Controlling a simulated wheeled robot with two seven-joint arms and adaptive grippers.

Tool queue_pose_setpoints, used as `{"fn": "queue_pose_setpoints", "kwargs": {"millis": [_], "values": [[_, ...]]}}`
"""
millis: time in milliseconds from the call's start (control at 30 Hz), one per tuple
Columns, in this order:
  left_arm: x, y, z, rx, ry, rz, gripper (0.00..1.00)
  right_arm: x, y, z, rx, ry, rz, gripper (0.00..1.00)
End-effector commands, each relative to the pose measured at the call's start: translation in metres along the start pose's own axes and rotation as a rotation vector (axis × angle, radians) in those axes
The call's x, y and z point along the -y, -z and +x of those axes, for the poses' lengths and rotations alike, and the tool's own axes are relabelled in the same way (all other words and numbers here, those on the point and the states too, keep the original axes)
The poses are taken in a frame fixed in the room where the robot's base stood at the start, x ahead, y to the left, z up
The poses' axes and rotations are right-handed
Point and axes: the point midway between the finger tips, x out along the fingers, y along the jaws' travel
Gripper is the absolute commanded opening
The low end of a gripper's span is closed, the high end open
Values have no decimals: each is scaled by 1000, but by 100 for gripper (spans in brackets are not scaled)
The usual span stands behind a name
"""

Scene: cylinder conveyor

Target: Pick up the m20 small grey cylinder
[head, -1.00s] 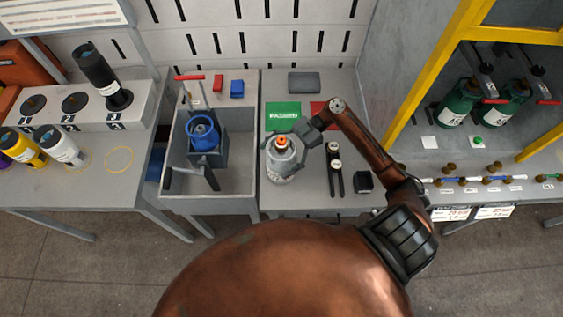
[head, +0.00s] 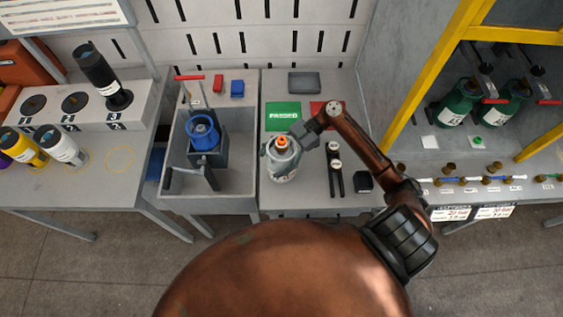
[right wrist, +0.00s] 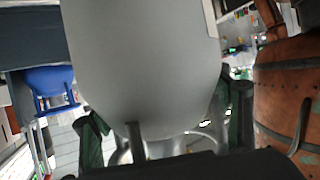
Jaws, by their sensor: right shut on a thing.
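The small grey cylinder (head: 283,163) with an orange cap stands upright on, or just above, the grey table in front of the green PASSED pad; I cannot tell whether its base touches. My right gripper (head: 284,148) is shut on it, with its fingers around the upper body. In the right wrist view the grey cylinder (right wrist: 145,65) fills the middle of the picture, with the dark fingers of the right gripper (right wrist: 165,135) on both sides. My left gripper is not in view.
A grey bin (head: 237,180) with a blue ring fixture (head: 203,133) stands just left. Green PASSED (head: 283,116) and red (head: 327,112) pads lie behind. A dark tool stand (head: 335,168) and black block (head: 363,181) are close on the right. Green cylinders (head: 460,103) stand in the yellow-framed cabinet.

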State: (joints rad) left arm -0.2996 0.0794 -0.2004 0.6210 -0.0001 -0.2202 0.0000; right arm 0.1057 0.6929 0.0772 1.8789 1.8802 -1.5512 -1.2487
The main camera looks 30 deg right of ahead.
Motion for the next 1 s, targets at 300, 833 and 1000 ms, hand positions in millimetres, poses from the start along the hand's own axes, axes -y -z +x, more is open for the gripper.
{"fn": "queue_pose_setpoints", "kwargs": {"millis": [300, 833, 1000], "values": [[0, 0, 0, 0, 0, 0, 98, 1, -2, 0, 2, 1, 0, 21], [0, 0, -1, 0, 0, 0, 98, -1, 7, -4, 2, -2, -6, 6], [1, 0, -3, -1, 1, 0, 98, -2, 26, -11, 1, -2, -9, 5]]}}
